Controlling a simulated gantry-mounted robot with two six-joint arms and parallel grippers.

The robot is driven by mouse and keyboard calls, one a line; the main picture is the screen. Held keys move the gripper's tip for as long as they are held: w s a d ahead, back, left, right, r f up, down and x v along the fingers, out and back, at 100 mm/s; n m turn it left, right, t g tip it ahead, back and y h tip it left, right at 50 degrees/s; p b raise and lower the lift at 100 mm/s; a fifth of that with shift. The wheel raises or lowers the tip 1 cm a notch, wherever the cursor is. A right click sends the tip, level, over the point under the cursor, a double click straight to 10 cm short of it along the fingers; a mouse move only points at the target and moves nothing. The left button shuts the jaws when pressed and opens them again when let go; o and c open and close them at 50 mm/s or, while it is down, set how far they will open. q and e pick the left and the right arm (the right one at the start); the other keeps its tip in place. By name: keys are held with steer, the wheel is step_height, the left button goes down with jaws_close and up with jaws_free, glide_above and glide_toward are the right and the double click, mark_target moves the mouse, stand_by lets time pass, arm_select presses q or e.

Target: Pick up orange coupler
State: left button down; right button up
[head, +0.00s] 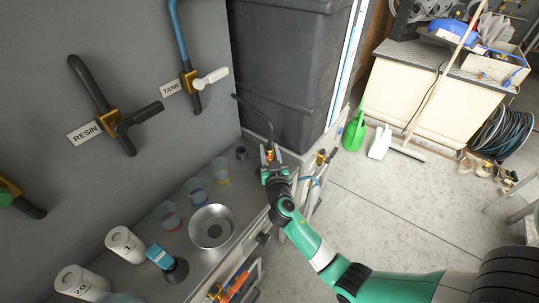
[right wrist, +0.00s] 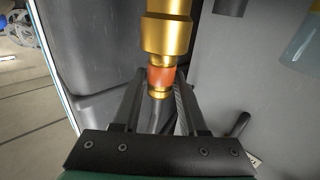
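The orange coupler (right wrist: 160,77) shows in the right wrist view as an orange band with brass below it, directly under a larger brass fitting (right wrist: 168,30). My right gripper (right wrist: 160,78) has its two dark fingertips close against both sides of the orange band, so it looks shut on it. In the head view the right gripper (head: 269,155) is beside the bench's far end, with a bit of orange between its fingers. A thin black hose (head: 262,117) curves down to it. My left gripper is not in view.
A dark grey bin (head: 285,70) stands just behind the right gripper. On the bench are a metal bowl (head: 211,227), several small cups and labelled white containers (head: 125,244). Wall valves marked RESIN (head: 110,122) and TANK (head: 190,82) are at left. The floor at right is mostly clear.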

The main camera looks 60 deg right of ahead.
jaws_close()
step_height(320, 180, up, 10)
steer(key=p, duration=0.5)
